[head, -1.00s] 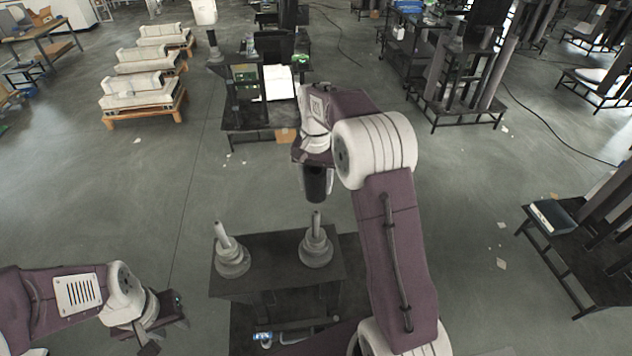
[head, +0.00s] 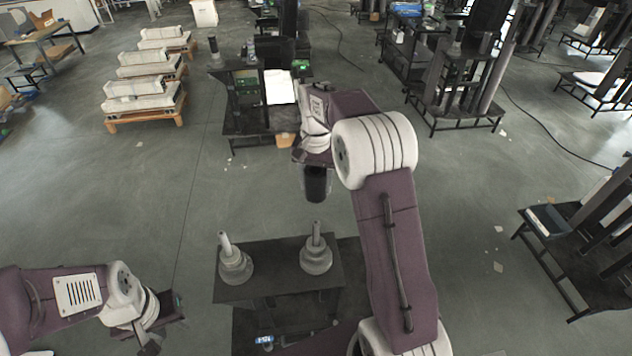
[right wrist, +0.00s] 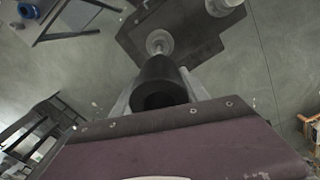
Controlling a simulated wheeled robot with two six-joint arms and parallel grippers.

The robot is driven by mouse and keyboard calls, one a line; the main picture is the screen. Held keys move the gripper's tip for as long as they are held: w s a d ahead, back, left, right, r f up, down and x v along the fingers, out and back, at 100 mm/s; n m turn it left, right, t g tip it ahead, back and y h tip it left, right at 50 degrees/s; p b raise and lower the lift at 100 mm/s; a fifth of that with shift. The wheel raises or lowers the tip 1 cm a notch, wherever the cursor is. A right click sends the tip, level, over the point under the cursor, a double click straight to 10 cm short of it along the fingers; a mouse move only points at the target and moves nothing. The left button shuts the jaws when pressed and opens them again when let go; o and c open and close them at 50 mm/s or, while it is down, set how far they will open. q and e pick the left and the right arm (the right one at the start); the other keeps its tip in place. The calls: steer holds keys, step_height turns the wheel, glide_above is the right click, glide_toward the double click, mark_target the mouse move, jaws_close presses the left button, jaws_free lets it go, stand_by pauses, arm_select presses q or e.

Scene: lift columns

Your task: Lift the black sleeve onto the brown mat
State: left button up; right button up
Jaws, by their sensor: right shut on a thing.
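The black sleeve (head: 317,184) is a short dark cylinder in my right gripper (head: 316,168), held upright in the air. In the head view it appears just above the right-hand grey stepped post (head: 316,254) on the dark table (head: 278,284). In the right wrist view the sleeve (right wrist: 160,82) sits between the pale fingers, its open end facing the camera. I cannot make out a brown mat with certainty. My left gripper (head: 162,327) is at the lower left, apart from the table; its finger gap is unclear.
A second grey stepped post (head: 235,264) stands on the table's left side. A blue-labelled item (head: 264,340) lies low in front. A black rack (head: 262,100) stands behind, and another rack (head: 552,232) is at right. Open floor lies left of the table.

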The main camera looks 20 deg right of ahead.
step_height(320, 180, up, 9)
steer(key=p, duration=0.7)
steer(key=shift+r+p, duration=0.2)
steer(key=shift+p, duration=0.1)
stand_by(0.3)
steer(key=shift+w, duration=0.1)
stand_by(0.5)
